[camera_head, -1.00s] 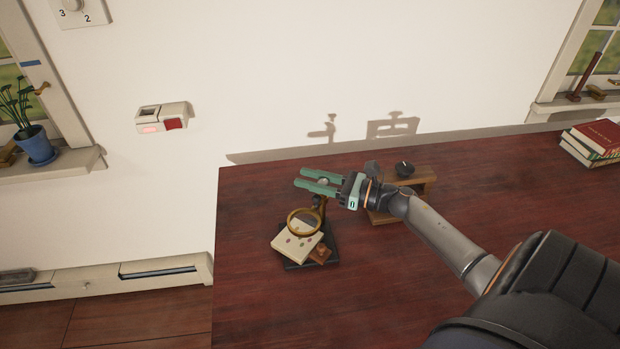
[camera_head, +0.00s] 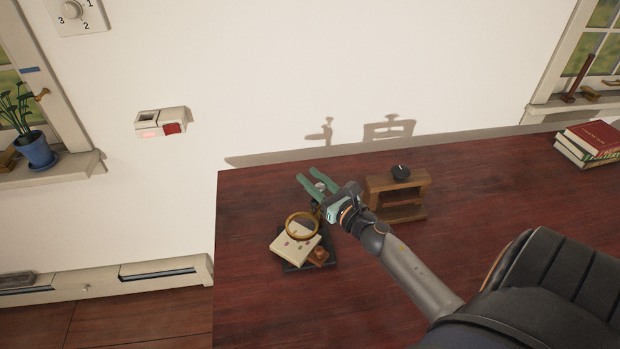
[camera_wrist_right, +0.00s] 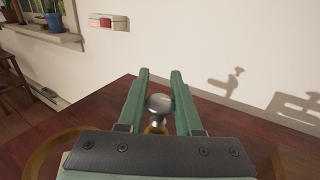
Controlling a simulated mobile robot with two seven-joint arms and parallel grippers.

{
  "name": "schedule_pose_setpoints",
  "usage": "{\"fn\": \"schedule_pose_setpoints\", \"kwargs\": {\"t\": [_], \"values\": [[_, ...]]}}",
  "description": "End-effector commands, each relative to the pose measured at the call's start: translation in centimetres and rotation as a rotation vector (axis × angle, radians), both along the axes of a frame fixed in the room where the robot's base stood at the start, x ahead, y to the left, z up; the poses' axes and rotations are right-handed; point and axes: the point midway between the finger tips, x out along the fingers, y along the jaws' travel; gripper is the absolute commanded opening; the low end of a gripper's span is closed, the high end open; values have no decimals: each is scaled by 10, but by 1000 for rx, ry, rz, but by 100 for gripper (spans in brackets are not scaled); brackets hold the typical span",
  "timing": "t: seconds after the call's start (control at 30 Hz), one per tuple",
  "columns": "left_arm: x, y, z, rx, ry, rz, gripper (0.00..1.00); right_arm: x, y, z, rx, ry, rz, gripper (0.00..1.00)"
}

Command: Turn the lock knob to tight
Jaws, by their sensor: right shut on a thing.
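A rounded grey metal lock knob (camera_head: 320,186) tops the post of the magnifier stand; it also shows in the right wrist view (camera_wrist_right: 159,103). My right gripper (camera_head: 309,176) has its two green fingers on either side of the knob, shut on it. Its fingertips (camera_wrist_right: 160,73) reach past the knob. The stand's brass-ringed magnifier (camera_head: 302,225) is over a pale spotted card (camera_head: 294,246) on a dark base (camera_head: 325,263). Most of the post is hidden by the gripper. I see no tight or loose marking. My left gripper is not in view.
A wooden frame (camera_head: 427,189) with a black marked knob (camera_head: 401,171) on top stands close right of my gripper. Books (camera_head: 592,142) lie at the table's far right. The wall is behind; the table's (camera_head: 500,200) middle right is clear.

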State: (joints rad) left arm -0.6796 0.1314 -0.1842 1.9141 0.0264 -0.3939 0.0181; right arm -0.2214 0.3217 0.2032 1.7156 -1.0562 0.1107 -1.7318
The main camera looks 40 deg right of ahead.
Motion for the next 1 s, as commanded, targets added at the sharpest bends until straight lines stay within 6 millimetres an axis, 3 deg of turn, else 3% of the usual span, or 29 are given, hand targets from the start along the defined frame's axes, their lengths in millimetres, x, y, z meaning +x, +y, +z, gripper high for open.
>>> {"fn": "schedule_pose_setpoints", "kwargs": {"t": [0.4,0.93,0.97,1.0], "values": [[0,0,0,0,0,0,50,-1,-6,0,0,0,-195,0],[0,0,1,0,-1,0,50,-1,-7,0,-1,0,-221,0],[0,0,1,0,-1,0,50,-1,-7,0,-1,0,-221,35],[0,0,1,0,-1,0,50,-1,-7,0,-1,0,-221,39]]}}
